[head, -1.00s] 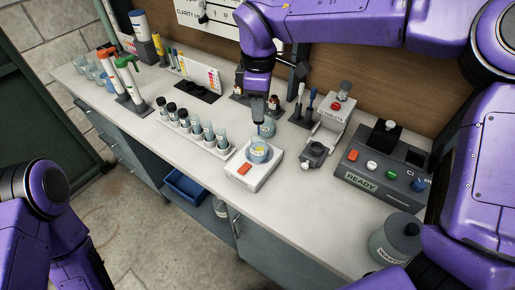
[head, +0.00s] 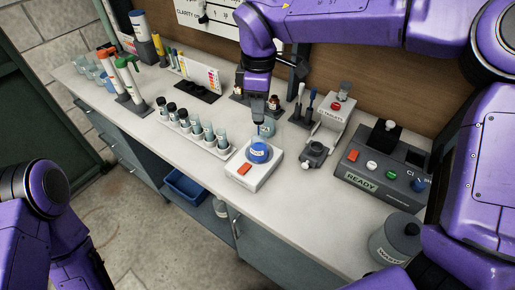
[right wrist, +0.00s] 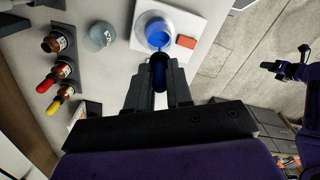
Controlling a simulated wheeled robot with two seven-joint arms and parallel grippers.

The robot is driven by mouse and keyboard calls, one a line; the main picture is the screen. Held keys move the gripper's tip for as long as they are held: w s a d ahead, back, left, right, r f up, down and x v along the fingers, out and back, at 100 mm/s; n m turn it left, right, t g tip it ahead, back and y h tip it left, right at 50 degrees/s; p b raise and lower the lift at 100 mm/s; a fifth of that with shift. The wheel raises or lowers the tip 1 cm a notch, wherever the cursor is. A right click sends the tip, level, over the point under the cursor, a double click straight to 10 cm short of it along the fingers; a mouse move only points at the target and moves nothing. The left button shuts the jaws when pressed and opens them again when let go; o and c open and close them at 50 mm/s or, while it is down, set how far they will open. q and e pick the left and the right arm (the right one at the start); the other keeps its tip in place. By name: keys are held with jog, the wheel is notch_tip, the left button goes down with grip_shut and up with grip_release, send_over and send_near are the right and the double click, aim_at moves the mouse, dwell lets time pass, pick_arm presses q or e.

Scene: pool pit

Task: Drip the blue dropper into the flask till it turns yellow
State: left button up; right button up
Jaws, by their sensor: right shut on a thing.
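The flask (head: 258,152) stands on a white plate device (head: 265,177) with an orange-red button. Its contents look vivid blue, and it also shows blue from above in the right wrist view (right wrist: 156,33). My right gripper (head: 257,117) points down above the flask. In the right wrist view its fingers (right wrist: 159,88) are shut on the blue dropper (right wrist: 158,70), whose tip lies over the flask's mouth. A drop cannot be made out. My left gripper (right wrist: 287,67) seems to show as a dark shape at the right of the wrist view, away from the bench; its jaws are unclear.
A glass vessel (head: 267,128) stands just behind the flask. A rack of vials (head: 203,137) is to the left. A grey device (head: 315,153) and a READY box (head: 380,172) are to the right. Brown bottles (right wrist: 55,41) stand behind. The front bench is clear.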

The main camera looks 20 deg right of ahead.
dwell(0.7)
jog(key=shift+c, duration=1)
jog(key=shift+o, duration=1)
dwell(0.7)
jog(key=shift+c, duration=1)
jog(key=shift+o, duration=1)
